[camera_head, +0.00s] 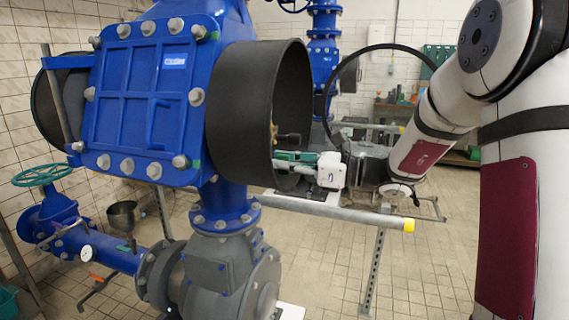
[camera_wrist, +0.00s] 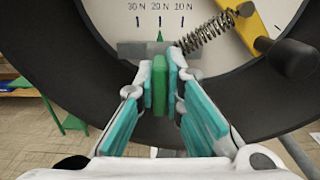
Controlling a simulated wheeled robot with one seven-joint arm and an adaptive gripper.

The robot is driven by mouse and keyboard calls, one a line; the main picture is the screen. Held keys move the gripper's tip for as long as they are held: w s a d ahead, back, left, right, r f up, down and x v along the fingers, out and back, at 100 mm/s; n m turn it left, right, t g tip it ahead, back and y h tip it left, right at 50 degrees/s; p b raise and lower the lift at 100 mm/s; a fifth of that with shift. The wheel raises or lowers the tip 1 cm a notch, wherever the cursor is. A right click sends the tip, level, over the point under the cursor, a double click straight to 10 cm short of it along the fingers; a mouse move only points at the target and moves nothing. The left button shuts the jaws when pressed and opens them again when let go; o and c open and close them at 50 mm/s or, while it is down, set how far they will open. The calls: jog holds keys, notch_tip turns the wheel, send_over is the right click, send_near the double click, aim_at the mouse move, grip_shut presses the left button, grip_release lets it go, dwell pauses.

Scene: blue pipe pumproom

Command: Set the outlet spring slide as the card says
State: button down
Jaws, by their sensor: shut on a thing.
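The outlet spring slide shows in the wrist view as a green block (camera_wrist: 159,86) with a green pointer (camera_wrist: 160,35) above it. My gripper (camera_wrist: 166,72) is shut on the green block, one teal-padded finger on each side. The pointer stands at the 20 N mark of the scale (camera_wrist: 159,14), between 30 N on the left and 10 N on the right. A coil spring (camera_wrist: 206,37) slants from near the slide up to a yellow lever (camera_wrist: 262,30). In the head view my gripper (camera_head: 290,160) reaches into the open black cylinder (camera_head: 240,110). I cannot make out a card.
A black knob (camera_wrist: 288,54) sits right of the slide, by the lever. A large blue valve body (camera_head: 150,90) stands left. Tiled floor lies open at the right.

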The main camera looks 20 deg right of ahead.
jog(key=s+a, duration=0.1)
jog(key=s+a+p, duration=0.1)
jog(key=shift+s, duration=0.35)
jog(key=shift+f, duration=0.1)
jog(key=c, duration=1.7)
grip_release()
jog(key=shift+d, duration=0.2)
jog(key=v, duration=1.1)
jog(key=shift+s+d, duration=0.25)
jog(key=shift+s, duration=0.05)
